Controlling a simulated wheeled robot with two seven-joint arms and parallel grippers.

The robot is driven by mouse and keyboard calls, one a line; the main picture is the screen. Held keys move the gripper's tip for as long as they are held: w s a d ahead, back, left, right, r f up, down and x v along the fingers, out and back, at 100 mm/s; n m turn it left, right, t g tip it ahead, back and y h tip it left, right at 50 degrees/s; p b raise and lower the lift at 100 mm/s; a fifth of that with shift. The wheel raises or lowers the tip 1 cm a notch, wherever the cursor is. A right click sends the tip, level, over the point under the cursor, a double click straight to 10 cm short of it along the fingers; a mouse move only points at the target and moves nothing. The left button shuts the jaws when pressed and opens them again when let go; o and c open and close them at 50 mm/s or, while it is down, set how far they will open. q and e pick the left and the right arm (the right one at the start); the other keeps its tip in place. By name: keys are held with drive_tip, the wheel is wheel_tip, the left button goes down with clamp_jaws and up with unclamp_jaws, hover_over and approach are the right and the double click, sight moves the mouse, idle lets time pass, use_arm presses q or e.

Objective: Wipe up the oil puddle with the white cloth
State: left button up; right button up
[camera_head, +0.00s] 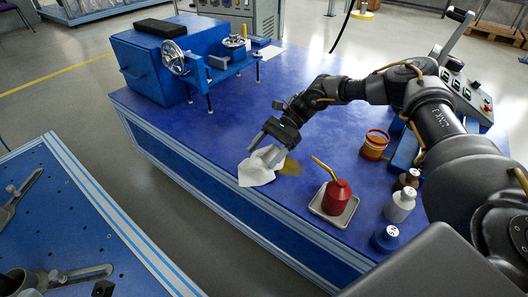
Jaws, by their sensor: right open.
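The white cloth (256,171) lies crumpled on the blue table, near its front left edge. The oil puddle (291,167) is a small yellow-brown patch just right of the cloth, seemingly touching or partly under its right side. My right gripper (262,147) is open, with its fingers pointing down and left at the cloth's upper part. Whether its fingers touch the cloth is hard to tell. My left gripper is not in view.
A red oil can (337,196) with a yellow spout stands on a small tray (321,211) right of the puddle. An orange-brown container (374,146) and several small bottles stand farther right. A blue machine (150,68) stands at the back left.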

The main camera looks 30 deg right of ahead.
drive_tip(key=shift+f+b, duration=0.55)
drive_tip(key=shift+f, duration=0.5)
drive_tip(key=shift+c, duration=0.2)
clamp_jaws()
